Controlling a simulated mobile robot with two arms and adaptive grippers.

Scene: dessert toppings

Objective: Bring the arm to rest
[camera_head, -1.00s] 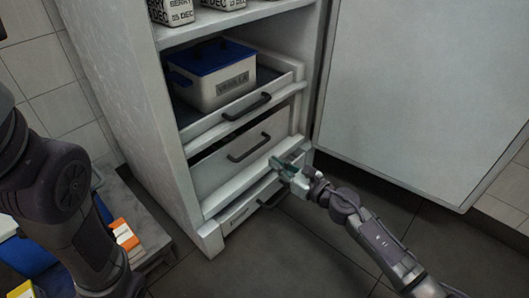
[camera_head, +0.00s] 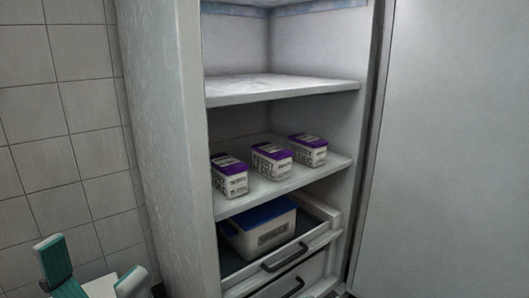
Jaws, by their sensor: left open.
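My left gripper (camera_head: 88,272) shows at the bottom left corner, with its teal-padded fingers spread apart and nothing between them. It is to the left of the open freezer cabinet (camera_head: 172,150), in front of the tiled wall, and touches nothing that I can see. The rest of my left arm is below the picture. My right arm and gripper are out of view.
Three purple-lidded tubs (camera_head: 272,161) stand on a shelf. Below, a blue-lidded tub (camera_head: 262,230) sits in a drawer (camera_head: 290,256) that sticks out somewhat. The upper shelf (camera_head: 280,90) is empty. The open door (camera_head: 460,150) fills the right side.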

